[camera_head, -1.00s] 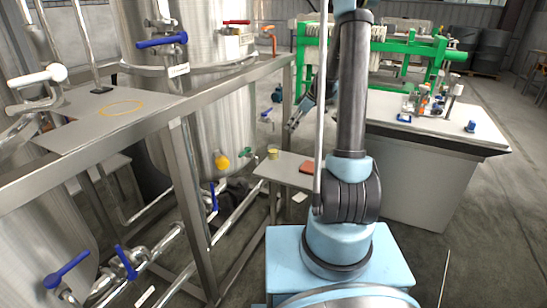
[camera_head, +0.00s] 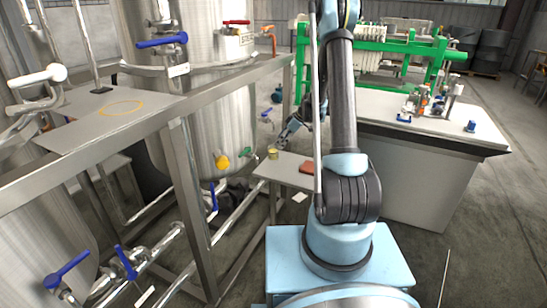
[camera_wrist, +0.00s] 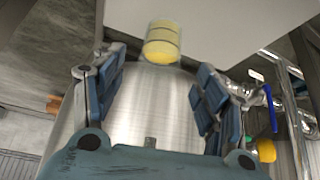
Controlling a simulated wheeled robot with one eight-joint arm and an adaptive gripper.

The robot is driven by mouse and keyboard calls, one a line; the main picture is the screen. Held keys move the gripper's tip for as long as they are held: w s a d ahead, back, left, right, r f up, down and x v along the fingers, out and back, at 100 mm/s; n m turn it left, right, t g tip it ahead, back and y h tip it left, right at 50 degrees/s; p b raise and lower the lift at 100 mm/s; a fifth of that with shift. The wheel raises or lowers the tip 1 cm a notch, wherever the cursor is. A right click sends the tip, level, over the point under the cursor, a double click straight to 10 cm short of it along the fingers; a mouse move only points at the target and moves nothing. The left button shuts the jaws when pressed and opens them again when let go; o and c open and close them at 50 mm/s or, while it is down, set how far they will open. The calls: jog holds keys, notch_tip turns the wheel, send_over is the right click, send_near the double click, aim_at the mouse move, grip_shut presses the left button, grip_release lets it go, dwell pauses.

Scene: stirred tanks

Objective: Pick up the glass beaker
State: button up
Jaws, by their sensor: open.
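The glass beaker (camera_head: 273,153) holds something yellow and stands near the far left edge of the small grey table (camera_head: 284,174). In the wrist view the beaker (camera_wrist: 162,44) appears at the upper middle, ahead of the fingers. My gripper (camera_head: 286,134) is just above and beyond the beaker in the head view. In the wrist view my gripper (camera_wrist: 157,92) has its two blue-padded fingers wide apart, with nothing between them. The beaker is beyond the fingertips and I see no contact.
A steel frame (camera_head: 190,180) is to the left. A white bench (camera_head: 420,170) is to the right.

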aim_at(273, 153)
jog(key=shift+x, duration=4.15)
jog(key=c, duration=1.3)
jog(key=shift+c, duration=0.2)
